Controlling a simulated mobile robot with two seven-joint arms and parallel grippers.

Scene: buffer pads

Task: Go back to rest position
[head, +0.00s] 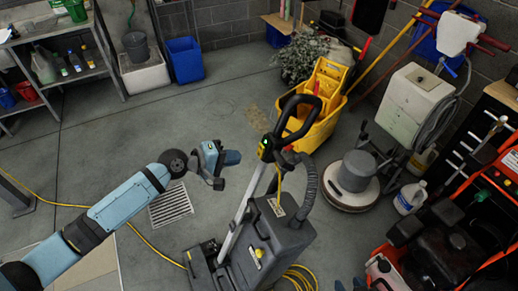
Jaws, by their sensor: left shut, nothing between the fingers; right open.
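My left arm reaches in from the lower left over the floor. My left gripper (218,184) is shut and empty, in the air to the left of the grey upright floor machine (272,240). It appears above the concrete floor near a floor grate (170,205). Only the blue tips of my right gripper (349,286) show at the bottom edge, apart from each other; the rest of it is out of view.
A yellow mop bucket (325,95) and a round-based floor machine (350,182) stand to the right. A white jug (410,198) and red-framed equipment (450,245) crowd the right side. A yellow cord (150,243) crosses the floor. Open floor lies at upper left centre.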

